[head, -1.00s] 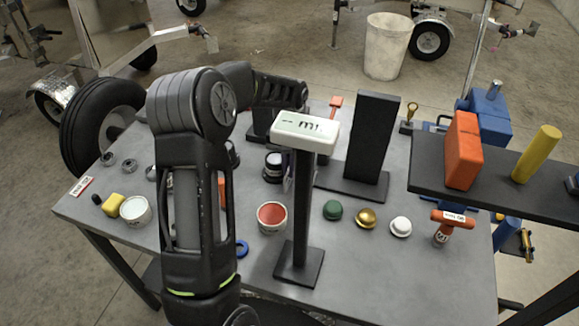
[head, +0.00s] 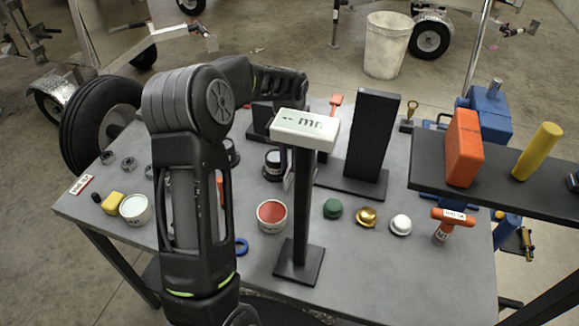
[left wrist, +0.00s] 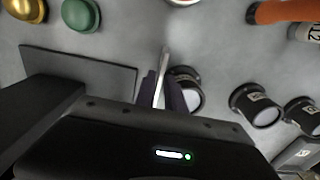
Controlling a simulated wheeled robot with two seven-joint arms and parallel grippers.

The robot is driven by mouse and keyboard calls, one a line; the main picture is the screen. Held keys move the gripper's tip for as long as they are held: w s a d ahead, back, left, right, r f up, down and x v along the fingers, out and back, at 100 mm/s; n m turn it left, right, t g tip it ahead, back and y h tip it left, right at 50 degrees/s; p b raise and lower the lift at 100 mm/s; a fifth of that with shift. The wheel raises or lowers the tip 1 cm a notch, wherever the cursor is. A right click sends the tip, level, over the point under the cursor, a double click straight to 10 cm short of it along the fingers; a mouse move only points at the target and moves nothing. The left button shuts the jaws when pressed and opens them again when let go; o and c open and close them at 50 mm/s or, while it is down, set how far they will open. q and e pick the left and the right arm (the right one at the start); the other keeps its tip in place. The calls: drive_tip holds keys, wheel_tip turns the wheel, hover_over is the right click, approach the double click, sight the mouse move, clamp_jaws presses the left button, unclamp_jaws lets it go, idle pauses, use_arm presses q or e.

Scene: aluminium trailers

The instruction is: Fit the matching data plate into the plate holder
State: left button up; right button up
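My left gripper (left wrist: 162,92) points down at the grey table in the left wrist view. Its dark fingers are close together on a thin pale plate (left wrist: 164,62), seen edge-on, probably a data plate; its markings cannot be read. In the head view, the fingers (head: 287,181) show only partly, beside the display post. A tall black upright panel on a flat base (head: 372,140) stands right of the gripper; I cannot tell whether it is the plate holder. My right gripper is out of view.
A display on a black post (head: 304,130) stands in front of the gripper. Black cylinders (left wrist: 258,106), a red-topped can (head: 271,215) and green, gold and white knobs (head: 367,217) surround the area. A dark shelf (head: 500,190) with coloured blocks overhangs the right. Some tabletop in front is bare.

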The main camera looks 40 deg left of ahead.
use_arm(q)
wheel_tip(320, 180, up, 10)
drive_tip(key=b, duration=0.1)
drive_tip(key=shift+r, duration=0.25)
drive_tip(key=shift+o, duration=0.4)
